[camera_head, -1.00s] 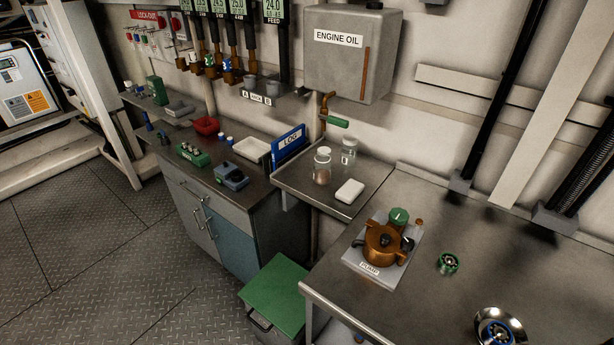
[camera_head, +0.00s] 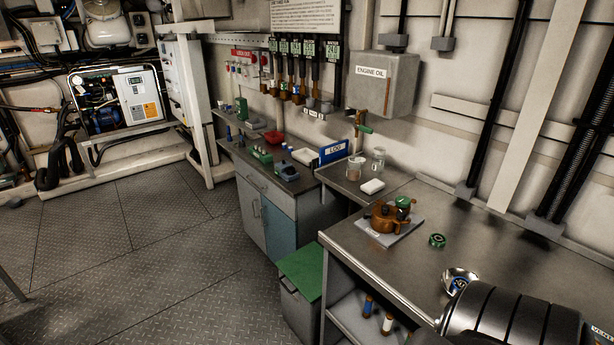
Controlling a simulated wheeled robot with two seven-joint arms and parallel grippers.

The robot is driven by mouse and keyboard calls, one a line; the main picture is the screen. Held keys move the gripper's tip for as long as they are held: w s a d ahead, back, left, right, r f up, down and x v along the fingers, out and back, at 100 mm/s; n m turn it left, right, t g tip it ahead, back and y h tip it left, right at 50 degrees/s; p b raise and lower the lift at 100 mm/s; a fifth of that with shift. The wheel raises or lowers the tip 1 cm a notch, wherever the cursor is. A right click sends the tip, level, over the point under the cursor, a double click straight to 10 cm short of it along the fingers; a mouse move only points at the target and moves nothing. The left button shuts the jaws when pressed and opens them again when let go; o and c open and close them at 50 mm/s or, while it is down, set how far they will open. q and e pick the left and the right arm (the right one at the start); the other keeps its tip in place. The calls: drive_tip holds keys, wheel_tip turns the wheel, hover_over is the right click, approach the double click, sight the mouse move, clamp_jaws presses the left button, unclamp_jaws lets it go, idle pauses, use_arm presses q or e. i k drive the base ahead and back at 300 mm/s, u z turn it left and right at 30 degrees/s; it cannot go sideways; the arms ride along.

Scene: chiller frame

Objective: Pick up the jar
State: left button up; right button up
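Two clear glass jars stand upright on a small metal shelf (camera_head: 388,190) below the engine oil tank. The left jar (camera_head: 355,169) has a pale lid and something brownish inside. The right jar (camera_head: 378,160) stands just behind it and looks empty. The task names one jar, and I cannot tell which of the two it is. Neither of my grippers is in view.
The grey engine oil tank (camera_head: 382,84) with a green-handled tap hangs above. A bronze pump (camera_head: 388,216) sits on the right bench (camera_head: 410,262). Open floor lies left.

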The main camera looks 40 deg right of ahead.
sight(354, 163)
drive_tip(key=u, duration=0.05)
drive_tip(key=i, duration=1.9)
drive_tip(key=z, duration=1.55)
drive_tip(key=i, duration=0.8)
drive_tip(key=z, duration=0.8)
